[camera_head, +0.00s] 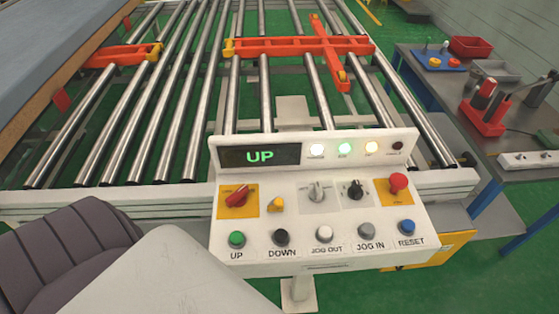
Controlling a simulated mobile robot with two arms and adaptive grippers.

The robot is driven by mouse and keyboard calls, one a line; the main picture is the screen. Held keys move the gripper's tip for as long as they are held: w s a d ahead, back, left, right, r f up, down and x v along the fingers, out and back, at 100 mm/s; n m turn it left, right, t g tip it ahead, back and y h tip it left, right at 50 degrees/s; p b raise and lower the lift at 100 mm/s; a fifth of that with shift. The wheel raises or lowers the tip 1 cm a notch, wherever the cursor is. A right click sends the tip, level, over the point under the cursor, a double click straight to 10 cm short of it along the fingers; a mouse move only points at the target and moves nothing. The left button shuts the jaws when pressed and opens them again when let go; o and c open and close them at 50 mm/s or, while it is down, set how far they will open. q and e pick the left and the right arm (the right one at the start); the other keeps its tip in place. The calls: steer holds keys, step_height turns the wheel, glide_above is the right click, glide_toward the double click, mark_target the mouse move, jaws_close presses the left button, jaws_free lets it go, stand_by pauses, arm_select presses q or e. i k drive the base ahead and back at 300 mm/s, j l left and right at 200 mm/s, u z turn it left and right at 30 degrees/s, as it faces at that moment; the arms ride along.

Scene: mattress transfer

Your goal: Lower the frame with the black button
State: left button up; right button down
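The white control panel (322,262) stands in the middle. Its black button (281,238) is labelled DOWN and sits right of the green UP button (237,240). The panel display (260,157) reads UP in green. An orange-red frame (300,47) lies across the metal rollers behind the panel, and another orange piece (124,54) shows at the left. I cannot tell how high these stand relative to the rollers. Neither of my grippers is in view, and nothing touches the buttons.
The panel also has JOG OUT, JOG IN and RESET buttons, several knobs, a red mushroom button (398,182) and lamps, mostly lit. A thick slab with a blue-grey top (45,50) lies at the left. A table (440,104) with red trays and tools stands right.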

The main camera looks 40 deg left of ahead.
mark_target(281, 235)
steer(key=u, duration=0.75)
steer(key=k+j, duration=0.15)
steer(key=j, duration=0.15)
steer(key=k+j, duration=0.15)
steer(key=j, duration=0.2)
steer(key=k+j, duration=0.15)
steer(key=j, duration=0.15)
steer(key=i+l, duration=0.1)
steer(key=l, duration=0.2)
steer(key=i+l, duration=0.1)
steer(key=l, duration=0.2)
